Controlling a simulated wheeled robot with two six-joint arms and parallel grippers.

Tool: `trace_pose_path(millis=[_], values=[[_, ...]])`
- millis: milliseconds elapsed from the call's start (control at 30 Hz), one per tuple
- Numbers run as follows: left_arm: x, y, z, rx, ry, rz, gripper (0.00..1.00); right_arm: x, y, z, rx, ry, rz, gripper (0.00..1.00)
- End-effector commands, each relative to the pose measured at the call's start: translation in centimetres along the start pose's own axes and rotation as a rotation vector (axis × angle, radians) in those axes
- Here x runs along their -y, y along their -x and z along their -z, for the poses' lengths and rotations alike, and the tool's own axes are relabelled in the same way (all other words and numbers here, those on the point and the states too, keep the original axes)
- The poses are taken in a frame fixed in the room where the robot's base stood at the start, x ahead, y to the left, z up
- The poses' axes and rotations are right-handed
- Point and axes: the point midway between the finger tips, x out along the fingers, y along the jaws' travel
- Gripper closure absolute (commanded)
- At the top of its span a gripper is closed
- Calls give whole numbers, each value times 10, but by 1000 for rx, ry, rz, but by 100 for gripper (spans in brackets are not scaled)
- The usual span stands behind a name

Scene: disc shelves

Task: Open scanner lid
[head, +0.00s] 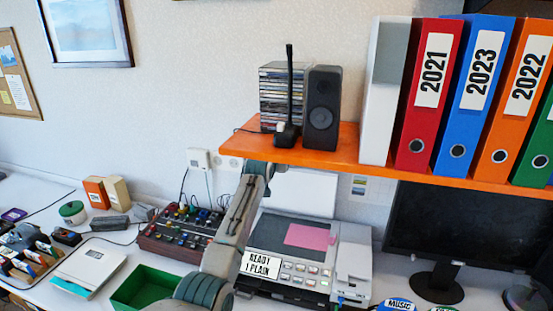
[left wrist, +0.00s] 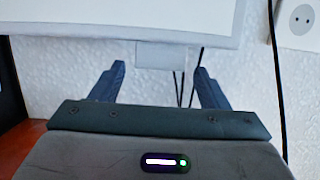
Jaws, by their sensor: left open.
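The grey scanner (head: 300,262) sits on the desk below the orange shelf. A pink sheet (head: 310,236) lies on its top, and a "READY 1 PLAIN" display is at its front. A white panel, the lid (head: 306,192), stands raised at the back of the scanner. My left gripper (head: 268,170) is at the lid's upper left, close under the shelf, partly hard to make out. In the left wrist view the open fingers (left wrist: 160,68) have the lid's pale edge (left wrist: 110,25) and its small tab (left wrist: 160,54) ahead, between the tips. Contact cannot be told.
The orange shelf (head: 340,150) with a speaker (head: 321,108), disc stack and binders hangs just above my gripper. A mixer (head: 180,235) and green tray (head: 145,288) lie left of my arm. A monitor (head: 470,240) stands on the right.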

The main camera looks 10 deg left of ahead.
Motion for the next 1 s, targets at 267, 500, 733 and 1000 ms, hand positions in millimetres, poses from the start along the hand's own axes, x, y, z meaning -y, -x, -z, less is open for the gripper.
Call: trace_pose_path(millis=[267, 500, 733, 1000], values=[[0, 16, -3, 0, 0, 0, 31, 0, -6, 2, -3, 0, -1, 64], [0, 51, -3, -2, 0, 0, 31, -2, -17, 1, -3, 1, -4, 64], [0, 86, -1, -4, 0, 0, 31, -3, -27, 0, -3, 2, -5, 64], [0, 108, 0, -3, 0, 0, 31, -3, -31, 0, -3, 2, -5, 64]])
